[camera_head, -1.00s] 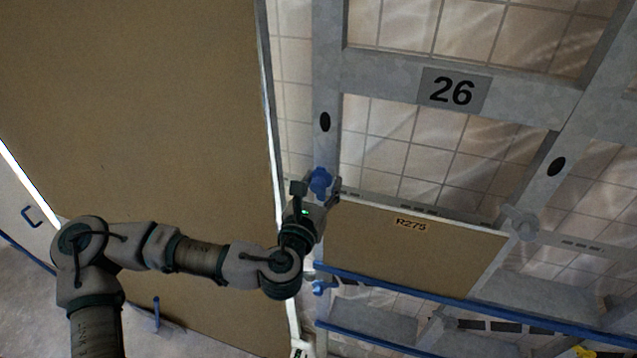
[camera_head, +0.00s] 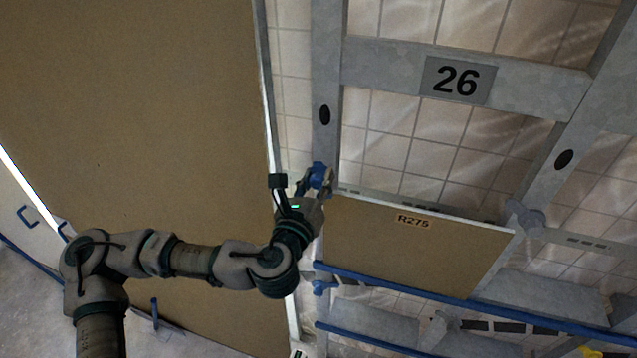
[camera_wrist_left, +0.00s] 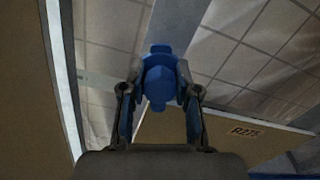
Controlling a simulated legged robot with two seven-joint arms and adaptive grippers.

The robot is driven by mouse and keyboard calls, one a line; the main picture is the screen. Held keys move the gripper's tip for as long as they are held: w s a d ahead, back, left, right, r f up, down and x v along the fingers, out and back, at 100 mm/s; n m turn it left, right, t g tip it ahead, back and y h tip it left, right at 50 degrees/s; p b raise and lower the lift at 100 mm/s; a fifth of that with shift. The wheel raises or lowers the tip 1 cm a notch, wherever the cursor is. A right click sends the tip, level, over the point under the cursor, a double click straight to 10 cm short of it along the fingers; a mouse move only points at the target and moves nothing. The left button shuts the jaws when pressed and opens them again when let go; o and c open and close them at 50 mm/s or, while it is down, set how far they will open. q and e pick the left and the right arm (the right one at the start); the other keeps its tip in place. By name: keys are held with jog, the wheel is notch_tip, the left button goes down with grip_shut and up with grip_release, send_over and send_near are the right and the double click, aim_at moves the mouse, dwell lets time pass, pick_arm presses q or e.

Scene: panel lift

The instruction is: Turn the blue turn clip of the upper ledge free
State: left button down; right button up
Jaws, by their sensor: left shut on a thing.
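The blue turn clip (camera_head: 319,172) sits on the left grey post at the upper left corner of the small brown panel marked R275 (camera_head: 410,250). It also shows in the middle of the left wrist view (camera_wrist_left: 160,82). My left gripper (camera_head: 316,184) is at the clip. In the left wrist view its two fingers (camera_wrist_left: 160,105) stand on either side of the clip and are shut on it. The fingers partly hide the clip in the head view. My right gripper is not in view.
A large brown panel (camera_head: 140,110) fills the left side, close beside my left arm. A grey turn clip (camera_head: 524,216) sits at the panel's upper right. Blue rails (camera_head: 450,300) run below the panel. A crossbeam carries the number 26 (camera_head: 457,80).

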pick_arm(q)
jog(key=n, duration=0.1)
jog(key=n+b, duration=0.1)
jog(key=n, duration=0.1)
jog(key=n+b, duration=0.1)
jog(key=shift+f+n, duration=0.25)
jog(key=shift+n, duration=0.05)
jog(key=n, duration=0.2)
jog(key=shift+n, duration=0.4)
jog(key=n, duration=0.2)
jog(key=shift+n+b, duration=0.4)
jog(key=n, duration=0.5)
jog(key=shift+f, duration=0.15)
jog(key=shift+f+n+p, duration=0.2)
jog(key=shift+n+p, duration=0.5)
jog(key=shift+n, duration=2)
jog(key=c, duration=0.8)
grip_release()
jog(key=shift+s, duration=0.1)
jog(key=shift+a+r, duration=0.1)
jog(key=shift+r, duration=0.05)
